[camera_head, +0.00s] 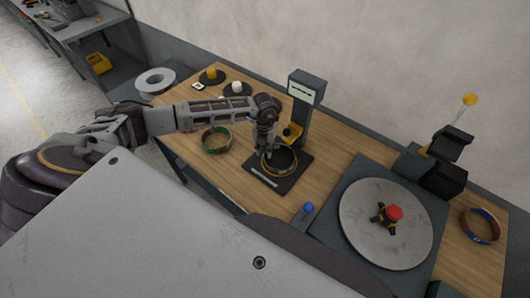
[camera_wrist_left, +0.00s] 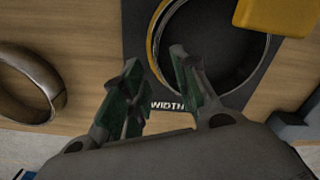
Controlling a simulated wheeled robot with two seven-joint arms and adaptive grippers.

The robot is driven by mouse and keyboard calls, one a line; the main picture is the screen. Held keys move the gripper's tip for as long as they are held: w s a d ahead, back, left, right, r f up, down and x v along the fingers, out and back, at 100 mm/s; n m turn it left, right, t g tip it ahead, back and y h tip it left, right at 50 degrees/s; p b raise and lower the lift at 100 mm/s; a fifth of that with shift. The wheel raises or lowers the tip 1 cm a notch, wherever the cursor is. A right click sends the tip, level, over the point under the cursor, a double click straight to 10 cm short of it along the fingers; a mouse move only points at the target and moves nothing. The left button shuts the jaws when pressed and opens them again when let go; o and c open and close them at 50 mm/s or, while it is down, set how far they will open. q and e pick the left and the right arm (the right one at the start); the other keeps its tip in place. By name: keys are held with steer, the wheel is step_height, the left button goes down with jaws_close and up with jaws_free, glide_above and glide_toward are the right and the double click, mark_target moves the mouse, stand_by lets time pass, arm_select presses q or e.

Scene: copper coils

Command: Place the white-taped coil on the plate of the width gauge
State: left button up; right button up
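A dark coil with a golden rim (camera_head: 268,170) lies on the dark plate (camera_head: 253,168) of the width gauge (camera_head: 300,105). In the left wrist view the coil (camera_wrist_left: 154,40) rests on the plate by the "WIDTH" label; no white tape is visible on it. My left gripper (camera_head: 267,150) is right over the coil's near-left rim. In the left wrist view its fingers (camera_wrist_left: 158,82) are spread, one outside the rim and one over its inner side; contact cannot be told. My right gripper is not in view.
A green-taped coil (camera_head: 216,140) lies left of the gauge. A blue-taped coil (camera_head: 481,226) lies at the far right. A round grey turntable (camera_head: 370,235) with a red knob stands right of the gauge.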

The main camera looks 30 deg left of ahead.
arm_select(q)
step_height(320, 180, up, 9)
steer(key=b, duration=0.1)
stand_by(0.4)
stand_by(0.4)
stand_by(0.9)
